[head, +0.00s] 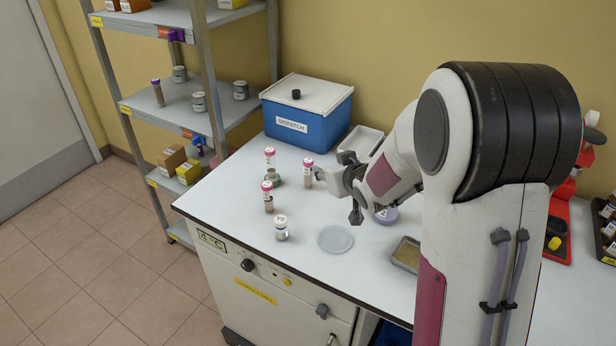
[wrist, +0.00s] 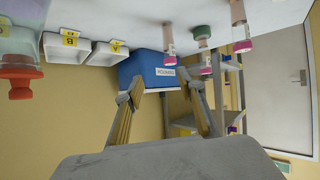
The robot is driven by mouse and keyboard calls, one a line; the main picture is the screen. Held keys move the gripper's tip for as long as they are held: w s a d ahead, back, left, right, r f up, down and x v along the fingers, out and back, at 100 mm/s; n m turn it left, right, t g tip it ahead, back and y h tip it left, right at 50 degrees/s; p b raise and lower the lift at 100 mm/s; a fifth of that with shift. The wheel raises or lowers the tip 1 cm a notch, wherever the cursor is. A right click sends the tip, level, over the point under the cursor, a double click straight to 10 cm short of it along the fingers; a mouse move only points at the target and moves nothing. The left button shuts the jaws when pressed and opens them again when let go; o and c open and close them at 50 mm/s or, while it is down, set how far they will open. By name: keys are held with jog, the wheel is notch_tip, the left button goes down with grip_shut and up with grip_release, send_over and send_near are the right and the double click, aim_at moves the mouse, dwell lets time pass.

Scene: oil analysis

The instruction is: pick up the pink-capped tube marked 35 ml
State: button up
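Three pink-capped tubes stand upright on the white bench in the head view: one at the back (head: 270,158), one to its right (head: 307,174) and one in front (head: 267,198). Their label numbers are too small to read, so I cannot tell which is 35 ml. My gripper (head: 338,185) is just right of the right-hand tube, apparently with nothing in it. In the wrist view my gripper (wrist: 163,88) has its fingers spread with no tube between them. The pink caps show upside down at its upper right, including the nearest tube (wrist: 240,30).
A blue DISPATCH box (head: 300,118) stands at the back, with a white tray (head: 361,140) beside it. A small jar (head: 281,230), a round dish (head: 335,239) and a metal tray (head: 405,253) lie towards the front. A shelf rack (head: 203,70) stands left.

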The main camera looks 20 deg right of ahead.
aim_at(310, 176)
jog(key=w+f, duration=0.1)
jog(key=f, duration=0.1)
jog(key=w+f+t+y, duration=0.1)
jog(key=w+f, duration=0.1)
jog(key=f, duration=0.1)
jog(key=w+a+f+y, duration=0.1)
jog(key=f, duration=0.1)
jog(key=shift+w+a+f+n, duration=0.1)
jog(key=shift+w+f+n, duration=0.1)
jog(key=shift+n, duration=0.1)
jog(key=shift+x, duration=1.3)
jog(key=shift+w+a, duration=0.1)
jog(key=shift+w, duration=0.05)
jog(key=shift+x, duration=2.45)
jog(key=shift+a, duration=0.1)
grip_shut()
